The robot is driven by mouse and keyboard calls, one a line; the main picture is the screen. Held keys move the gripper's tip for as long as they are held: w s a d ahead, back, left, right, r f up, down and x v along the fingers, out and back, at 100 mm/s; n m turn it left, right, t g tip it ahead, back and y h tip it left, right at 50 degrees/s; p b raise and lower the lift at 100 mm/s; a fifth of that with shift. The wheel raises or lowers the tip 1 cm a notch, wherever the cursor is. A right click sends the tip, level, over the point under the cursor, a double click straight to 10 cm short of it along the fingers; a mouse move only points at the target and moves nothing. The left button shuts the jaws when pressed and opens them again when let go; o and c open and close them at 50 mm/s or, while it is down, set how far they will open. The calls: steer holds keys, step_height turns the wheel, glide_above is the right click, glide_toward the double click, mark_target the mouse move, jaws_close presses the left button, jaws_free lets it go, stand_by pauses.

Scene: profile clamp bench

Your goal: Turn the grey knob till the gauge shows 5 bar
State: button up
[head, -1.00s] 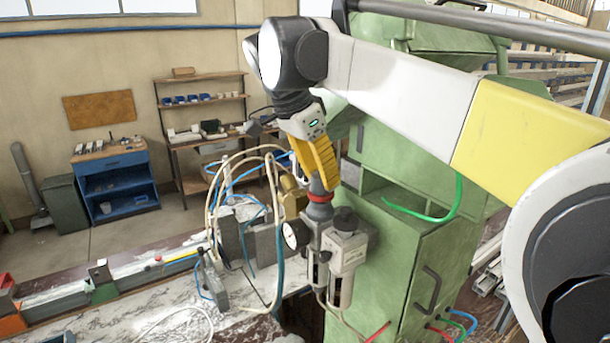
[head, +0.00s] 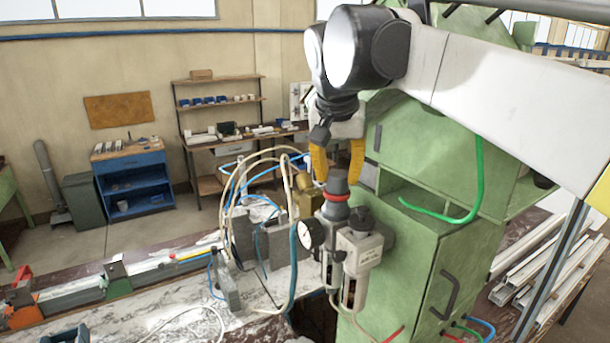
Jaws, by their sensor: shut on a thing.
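The grey knob (head: 336,184) stands upright on top of the air regulator (head: 335,212), with a red ring (head: 335,197) below it. My gripper (head: 337,172) comes down from above, and its yellow fingers are shut on the grey knob's upper part. The round gauge (head: 309,233) with a white face sits on the regulator's left front. Its needle is too small to read against the scale.
A second unit with a dark cap (head: 362,220) stands close right of the knob. Hoses (head: 270,165) loop to the left. The green cabinet (head: 425,260) rises behind and to the right. A bench with a clamp rail (head: 150,275) extends left.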

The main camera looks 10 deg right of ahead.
steer(key=n+y, duration=0.2)
steer(key=n, duration=0.4)
steer(key=shift+y, duration=0.3)
stand_by(0.4)
steer(key=o, duration=1.2)
steer(key=shift+c, duration=0.2)
steer(key=v, duration=0.7)
steer(key=shift+r, duration=0.2)
steer(key=shift+s, duration=0.2)
